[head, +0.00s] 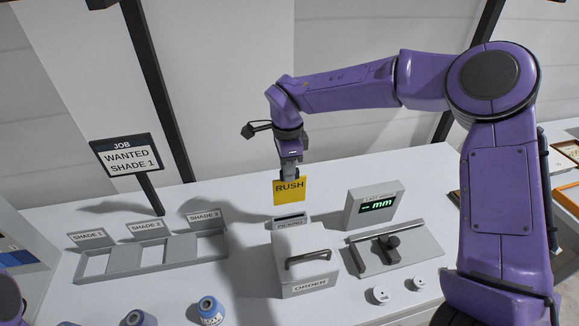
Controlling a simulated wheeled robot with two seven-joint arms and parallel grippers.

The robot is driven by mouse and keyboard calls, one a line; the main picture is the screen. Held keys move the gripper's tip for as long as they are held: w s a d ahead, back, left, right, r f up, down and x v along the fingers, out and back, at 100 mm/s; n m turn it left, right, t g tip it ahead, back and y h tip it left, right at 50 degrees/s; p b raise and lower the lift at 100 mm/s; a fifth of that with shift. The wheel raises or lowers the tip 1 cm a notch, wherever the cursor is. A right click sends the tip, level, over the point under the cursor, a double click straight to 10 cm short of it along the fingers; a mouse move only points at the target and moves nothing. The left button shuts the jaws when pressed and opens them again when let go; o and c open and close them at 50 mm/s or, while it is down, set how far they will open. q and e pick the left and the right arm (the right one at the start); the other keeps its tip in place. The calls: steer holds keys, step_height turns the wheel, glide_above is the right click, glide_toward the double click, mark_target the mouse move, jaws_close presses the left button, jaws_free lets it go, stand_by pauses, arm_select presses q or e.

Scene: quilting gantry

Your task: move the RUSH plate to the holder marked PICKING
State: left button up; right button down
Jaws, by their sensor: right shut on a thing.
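The RUSH plate (289,193) is a yellow square with dark lettering. My right gripper (290,172) points down and is shut on the plate's top edge, holding it upright. The holder marked PICKING (289,222) is a small grey block with a dark slot on top. The plate hangs over the holder in the picture, its lower edge just above the slot. Whether the plate touches the slot is hard to tell. Only a purple part of my left arm shows at the bottom left corner; its gripper is out of view.
A grey box marked ORDER (308,266) with a handle stands in front of the holder. A mm display (374,207) and a measuring fixture (395,253) are to the right. A shade tray (150,255), a JOB sign (126,156) and thread cones (210,311) are left.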

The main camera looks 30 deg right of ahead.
mark_target(287, 184)
steer(key=shift+w+f+b, duration=0.25)
steer(key=shift+f+b, duration=0.1)
steer(key=shift+f, duration=0.2)
steer(key=shift+w+f+b, duration=0.2)
steer(key=shift+f+b, duration=0.15)
steer(key=shift+f, duration=0.15)
steer(key=f+b, duration=0.1)
steer(key=s+f+b, duration=0.1)
steer(key=f, duration=0.1)
steer(key=shift+f, duration=0.1)
steer(key=shift+w+f, duration=0.25)
steer(key=shift+f, duration=0.1)
steer(key=shift+s+r, duration=0.15)
steer(key=shift+p, duration=0.3)
